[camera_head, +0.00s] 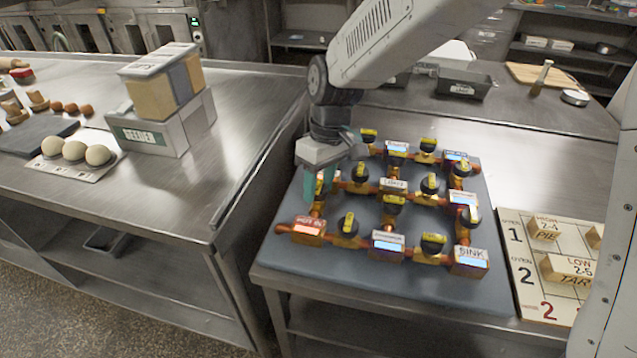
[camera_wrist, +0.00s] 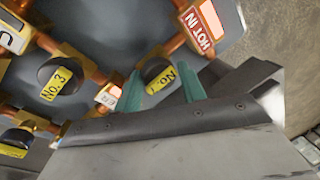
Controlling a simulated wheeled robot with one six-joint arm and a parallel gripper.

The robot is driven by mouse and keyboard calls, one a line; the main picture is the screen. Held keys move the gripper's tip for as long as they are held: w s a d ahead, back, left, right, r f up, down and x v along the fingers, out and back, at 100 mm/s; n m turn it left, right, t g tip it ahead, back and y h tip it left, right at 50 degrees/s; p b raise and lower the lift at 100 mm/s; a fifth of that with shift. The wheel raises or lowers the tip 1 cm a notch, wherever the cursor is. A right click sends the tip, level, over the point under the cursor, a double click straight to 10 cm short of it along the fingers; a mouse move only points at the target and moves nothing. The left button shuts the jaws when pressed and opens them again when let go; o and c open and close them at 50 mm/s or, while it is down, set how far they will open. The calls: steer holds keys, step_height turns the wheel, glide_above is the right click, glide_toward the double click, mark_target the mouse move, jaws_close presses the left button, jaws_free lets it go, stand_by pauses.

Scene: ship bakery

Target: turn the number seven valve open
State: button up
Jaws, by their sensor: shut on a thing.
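The valve board (camera_head: 330,268) is a grey-blue mat carrying a copper pipe grid with several black-knobbed valves. My gripper (camera_head: 320,187) reaches down at the board's left side, above the HOT IN block (camera_head: 308,230), and hides the valve there in the head view. In the wrist view my gripper's teal fingers (camera_wrist: 161,88) are shut on a black knob (camera_wrist: 154,68). Its yellow label reads "No." upside down, with a digit that looks like a 7. The HOT IN block shows in the wrist view (camera_wrist: 202,27). The No. 3 valve (camera_wrist: 55,82) is left of the gripped knob.
Close by are another black-knobbed valve (camera_head: 348,224) and the SINK block (camera_head: 469,261). A numbered oven board (camera_head: 540,302) lies right of the valve board. The left counter (camera_head: 235,120) holds a box (camera_head: 150,133) and dough balls (camera_head: 75,151). A gap separates the counters.

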steer(key=shift+w+d, duration=0.15)
steer(key=shift+w, duration=0.05)
steer(key=o, duration=0.8)
steer(key=shift+o, duration=0.5)
steer(key=shift+w+d, duration=0.1)
steer(key=shift+d, duration=0.05)
steer(key=shift+a+r, duration=0.1)
steer(key=shift+a, duration=0.1)
step_height(320, 180, up, 8)
steer(key=w+d, duration=0.1)
steer(key=shift+f, duration=0.25)
